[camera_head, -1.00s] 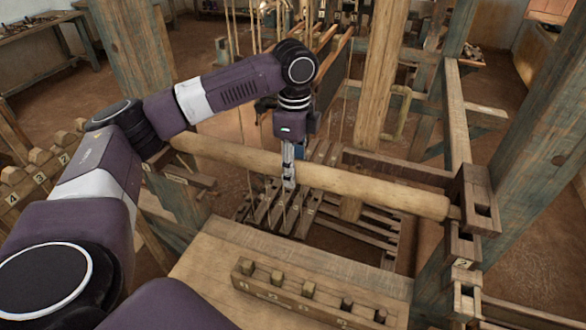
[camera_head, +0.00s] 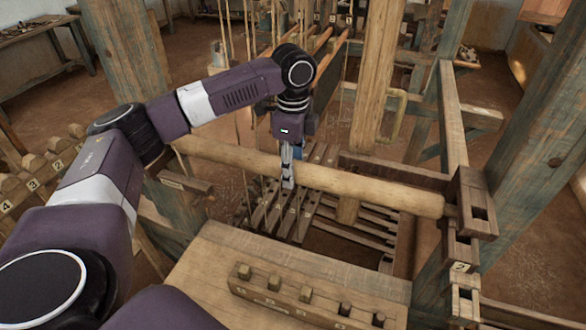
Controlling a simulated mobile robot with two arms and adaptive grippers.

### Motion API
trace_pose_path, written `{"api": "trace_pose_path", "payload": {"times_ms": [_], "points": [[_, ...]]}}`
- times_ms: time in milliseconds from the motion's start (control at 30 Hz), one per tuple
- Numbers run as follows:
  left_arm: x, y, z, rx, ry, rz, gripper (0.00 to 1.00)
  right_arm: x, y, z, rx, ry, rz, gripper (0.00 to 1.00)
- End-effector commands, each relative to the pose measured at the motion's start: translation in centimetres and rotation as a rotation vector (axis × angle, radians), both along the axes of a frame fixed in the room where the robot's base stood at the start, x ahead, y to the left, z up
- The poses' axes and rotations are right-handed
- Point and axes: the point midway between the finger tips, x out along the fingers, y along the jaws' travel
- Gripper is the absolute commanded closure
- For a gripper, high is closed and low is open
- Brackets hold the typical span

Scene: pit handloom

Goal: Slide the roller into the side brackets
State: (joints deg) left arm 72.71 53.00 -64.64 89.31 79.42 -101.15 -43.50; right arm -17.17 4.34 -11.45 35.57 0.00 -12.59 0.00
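The wooden roller (camera_head: 365,188) is a long pale pole lying across the loom frame in the head view. Its right end is at the notched right side bracket (camera_head: 472,203); I cannot tell whether it is seated there. Its left end is partly behind my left arm, near the left post and a small labelled wooden bracket (camera_head: 185,180). My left gripper (camera_head: 288,178) points down at the middle of the roller, its fingers seeming to straddle it; their closure is too small to tell. My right gripper is not in view.
A bench (camera_head: 225,255) in front carries a peg block (camera_head: 300,295). Treadles (camera_head: 290,210) lie below the roller. A thick upright post (camera_head: 375,80) stands behind it. A numbered rack (camera_head: 35,180) is at the left, and a slanted beam (camera_head: 545,120) at the right.

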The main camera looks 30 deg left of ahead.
Motion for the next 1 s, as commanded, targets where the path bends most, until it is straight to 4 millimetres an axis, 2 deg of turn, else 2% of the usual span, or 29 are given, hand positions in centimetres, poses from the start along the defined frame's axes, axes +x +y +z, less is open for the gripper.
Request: {"api": "trace_pose_path", "payload": {"times_ms": [33,200,433,567,667,1000], "points": [[0.1,0.0,0.3,-0.002,-0.006,0.0,0.57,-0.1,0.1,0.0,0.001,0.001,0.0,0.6],[0.1,0.0,0.2,-0.001,-0.003,0.0,0.41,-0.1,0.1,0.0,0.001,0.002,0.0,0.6],[-0.1,0.0,-0.2,0.001,0.004,0.0,0.41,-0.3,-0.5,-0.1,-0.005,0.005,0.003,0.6],[0.0,0.0,0.5,0.0,0.001,0.0,0.41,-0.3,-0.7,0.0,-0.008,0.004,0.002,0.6],[0.0,0.0,2.0,-0.001,-0.002,0.0,0.41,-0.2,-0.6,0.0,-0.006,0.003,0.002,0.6],[0.1,-0.1,9.6,-0.002,-0.006,0.0,0.41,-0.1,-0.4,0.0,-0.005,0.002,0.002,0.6]]}}
